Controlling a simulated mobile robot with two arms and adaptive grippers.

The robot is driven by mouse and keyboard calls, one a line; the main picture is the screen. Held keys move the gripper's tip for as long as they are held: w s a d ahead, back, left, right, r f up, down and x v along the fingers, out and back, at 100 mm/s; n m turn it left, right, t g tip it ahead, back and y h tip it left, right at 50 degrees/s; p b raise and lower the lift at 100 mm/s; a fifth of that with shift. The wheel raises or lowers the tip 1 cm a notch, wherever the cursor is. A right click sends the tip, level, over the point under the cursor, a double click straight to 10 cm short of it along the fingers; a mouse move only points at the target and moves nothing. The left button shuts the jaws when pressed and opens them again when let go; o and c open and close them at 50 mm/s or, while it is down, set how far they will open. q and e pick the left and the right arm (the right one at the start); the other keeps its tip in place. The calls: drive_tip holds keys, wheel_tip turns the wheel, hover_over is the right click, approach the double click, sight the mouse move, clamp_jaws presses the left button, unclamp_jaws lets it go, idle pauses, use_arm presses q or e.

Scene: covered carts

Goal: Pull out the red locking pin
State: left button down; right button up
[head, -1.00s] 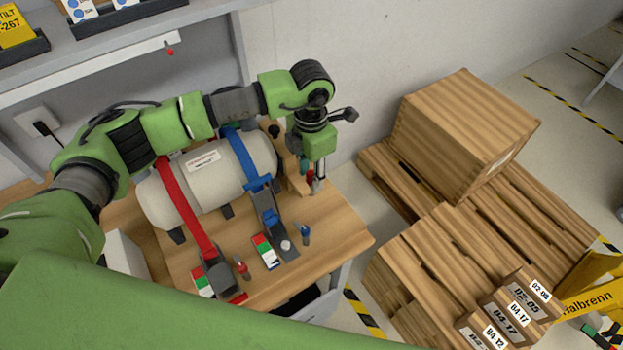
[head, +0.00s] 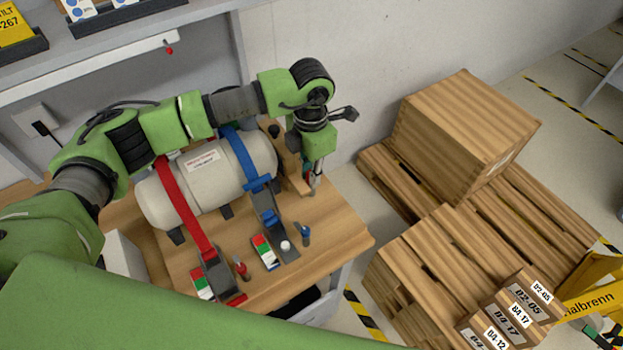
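A small red pin (head: 241,267) with a grey part stands beside the dark buckle (head: 213,275) of the red strap, near the front edge of the wooden bench top. A similar blue pin (head: 304,234) stands by the buckle (head: 271,222) of the blue strap. Both straps go over a pale tank (head: 160,197). My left gripper (head: 312,186) points down at the right end of the tank, beside an upright wooden piece (head: 293,174), well away from the red pin. Its fingers are small and partly hidden, so their opening is unclear. My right gripper is out of view.
The bench top (head: 340,232) is clear at its right corner. Pallets (head: 400,275) with a large wooden box (head: 455,125) and small labelled boxes stand to the right. A shelf (head: 110,50) with bins overhangs the upper left.

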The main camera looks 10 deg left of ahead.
use_arm(q)
drive_tip(key=shift+r, duration=0.1)
drive_tip(key=shift+r+p, duration=1.1)
drive_tip(key=shift+r, duration=1.8)
